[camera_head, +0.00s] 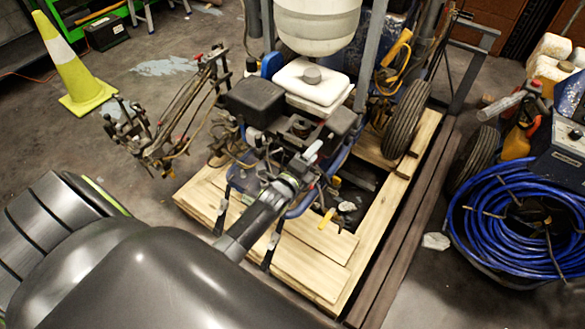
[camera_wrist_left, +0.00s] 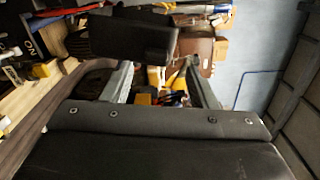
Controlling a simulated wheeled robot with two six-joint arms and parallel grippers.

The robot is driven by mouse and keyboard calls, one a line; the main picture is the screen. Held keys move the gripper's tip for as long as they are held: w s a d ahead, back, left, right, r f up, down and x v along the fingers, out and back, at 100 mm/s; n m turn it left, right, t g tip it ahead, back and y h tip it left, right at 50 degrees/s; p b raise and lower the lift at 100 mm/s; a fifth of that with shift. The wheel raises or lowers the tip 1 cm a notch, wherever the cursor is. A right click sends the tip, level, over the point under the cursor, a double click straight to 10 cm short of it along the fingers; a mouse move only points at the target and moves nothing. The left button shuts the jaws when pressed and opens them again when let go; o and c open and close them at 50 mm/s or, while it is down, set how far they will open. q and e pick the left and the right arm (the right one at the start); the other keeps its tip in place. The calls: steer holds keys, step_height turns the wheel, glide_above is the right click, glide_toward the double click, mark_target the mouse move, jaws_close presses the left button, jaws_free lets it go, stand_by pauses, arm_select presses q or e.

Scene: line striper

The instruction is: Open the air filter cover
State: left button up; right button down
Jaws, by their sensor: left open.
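The line striper's engine (camera_head: 298,128) stands on a wooden pallet, with a white fuel tank (camera_head: 313,82) on it. A black box-shaped cover (camera_head: 255,100), which looks like the air filter cover, sits at the engine's left side and appears closed. My left gripper (camera_head: 303,163) is open in front of the engine, to the right of and nearer than this cover, apart from it. In the left wrist view the two grey fingers (camera_wrist_left: 162,82) are spread. A dark box (camera_wrist_left: 130,38) shows beyond them; I cannot tell if it is the cover. My right gripper is not in view.
The wooden pallet (camera_head: 310,272) lies under the machine. A wheel (camera_head: 405,118) and metal uprights stand behind the engine. A blue hose coil (camera_head: 490,215) lies at the right. A yellow cone (camera_head: 75,68) stands far left.

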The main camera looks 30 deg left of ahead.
arm_select(q)
steer(key=s, duration=1.1)
steer(key=shift+a, duration=0.15)
steer(key=s+a+f+n+g+y+p, duration=0.15)
steer(key=s+f+n+g, duration=0.4)
steer(key=f, duration=0.65)
steer(key=s+a+f+n+g, duration=0.25)
steer(key=s+f+n, duration=0.35)
steer(key=s+f, duration=0.45)
steer(key=s+f+n+g, duration=0.4)
steer(key=s+f, duration=0.2)
steer(key=s, duration=0.6)
steer(key=s+d+f+n+g+p, duration=0.1)
steer(key=s+f+n+g, duration=0.3)
steer(key=s+f, duration=0.3)
steer(key=s+n, duration=0.1)
steer(key=s, duration=0.3)
steer(key=shift+s+d+g, duration=0.15)
steer(key=shift+s+g, duration=0.2)
steer(key=shift+g, duration=0.05)
